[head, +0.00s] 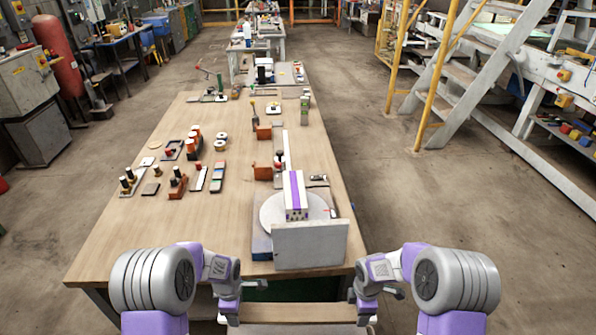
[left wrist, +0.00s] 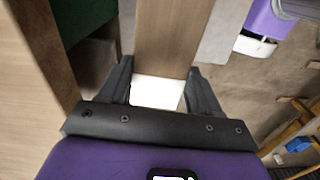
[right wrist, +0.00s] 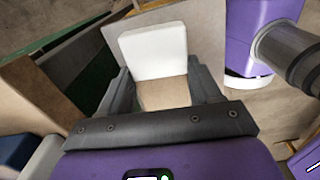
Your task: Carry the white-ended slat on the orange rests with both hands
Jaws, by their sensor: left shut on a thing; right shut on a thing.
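The wooden slat (head: 297,312) lies crosswise at the bottom of the head view, in front of the table's near edge, between my two grippers. My left gripper (head: 229,314) is shut on it; in the left wrist view a white part (left wrist: 157,92) lies between the fingers and bare wood runs upward. My right gripper (head: 366,314) is shut on it too; in the right wrist view tan wood lies between the fingers and a white end (right wrist: 154,52) shows beyond. Two orange-brown blocks (head: 263,173) (head: 264,132) stand on the table; I cannot tell whether these are the rests.
The long wooden table (head: 130,235) fills the middle. Near its front edge a grey panel (head: 310,246) stands before a round white plate (head: 268,212) carrying a white and purple hollow brick (head: 296,195). Several small parts lie at left. Floor on the right is clear up to yellow-railed stairs (head: 440,90).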

